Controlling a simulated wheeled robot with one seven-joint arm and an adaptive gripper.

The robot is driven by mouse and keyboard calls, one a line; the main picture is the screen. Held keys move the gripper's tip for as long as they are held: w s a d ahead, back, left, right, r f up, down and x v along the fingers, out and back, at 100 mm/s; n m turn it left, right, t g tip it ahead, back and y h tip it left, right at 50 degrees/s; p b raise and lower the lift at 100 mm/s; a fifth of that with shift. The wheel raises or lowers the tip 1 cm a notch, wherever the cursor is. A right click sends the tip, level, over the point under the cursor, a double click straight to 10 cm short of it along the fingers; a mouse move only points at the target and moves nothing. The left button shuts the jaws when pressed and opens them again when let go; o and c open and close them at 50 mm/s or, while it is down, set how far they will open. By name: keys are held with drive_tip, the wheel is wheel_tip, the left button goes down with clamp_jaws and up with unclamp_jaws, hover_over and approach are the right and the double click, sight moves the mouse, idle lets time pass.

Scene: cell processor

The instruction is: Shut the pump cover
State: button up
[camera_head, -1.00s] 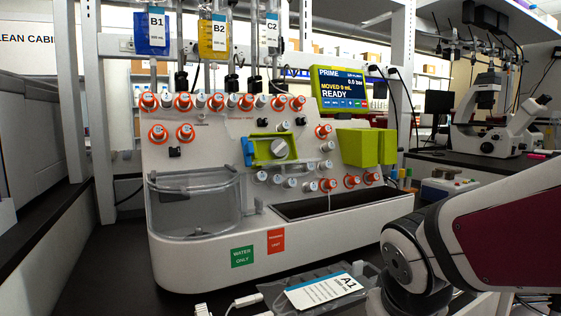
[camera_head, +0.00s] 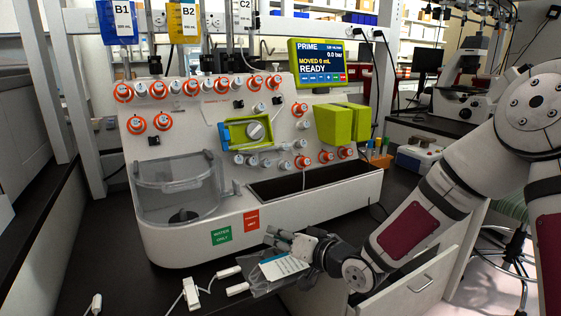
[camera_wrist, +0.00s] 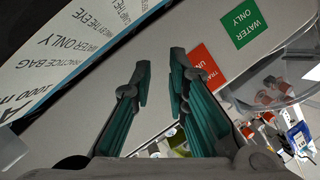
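The pump (camera_head: 247,132) is on the front panel of the white cell processor (camera_head: 190,215). It has a yellow-green frame, a blue piece at its left side and a pale round rotor that shows uncovered. A yellow-green block (camera_head: 341,123) juts from the panel to the right of the pump; I cannot tell whether it is the swung-open cover. My gripper (camera_head: 279,239) is low in front of the machine, near the labelled bag and well below the pump. In the wrist view its two fingers (camera_wrist: 160,82) stand apart with nothing between them.
The practice bag (camera_head: 278,267) lies at the counter's front edge, close to my gripper. White cable connectors (camera_head: 192,292) lie left of it. A screen (camera_head: 318,63) stands above the block. Hanging bags (camera_head: 118,22) and many orange-ringed knobs surround the pump. A drawer (camera_head: 415,285) is below right.

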sight(265, 148)
drive_tip(key=a+r+m+t+y, duration=0.1)
drive_tip(key=m+y, duration=0.1)
drive_tip(key=a+r+m+t+y, duration=0.1)
drive_tip(key=t+y, duration=0.1)
drive_tip(key=shift+s+r+m, duration=0.15)
drive_tip(key=shift+r+m, duration=0.25)
drive_tip(key=d+r+m+t, duration=0.4)
drive_tip(key=d+m+t, duration=0.1)
drive_tip(key=m+t, duration=0.3)
drive_tip(key=w+a+r+m+t+h, duration=0.1)
drive_tip(key=w+a+r+m, duration=0.1)
drive_tip(key=w+a+r, duration=0.3)
drive_tip(key=w+r, duration=0.3)
drive_tip(key=shift+w+r+h, duration=0.35)
drive_tip(key=shift+w+h, duration=0.05)
clamp_jaws()
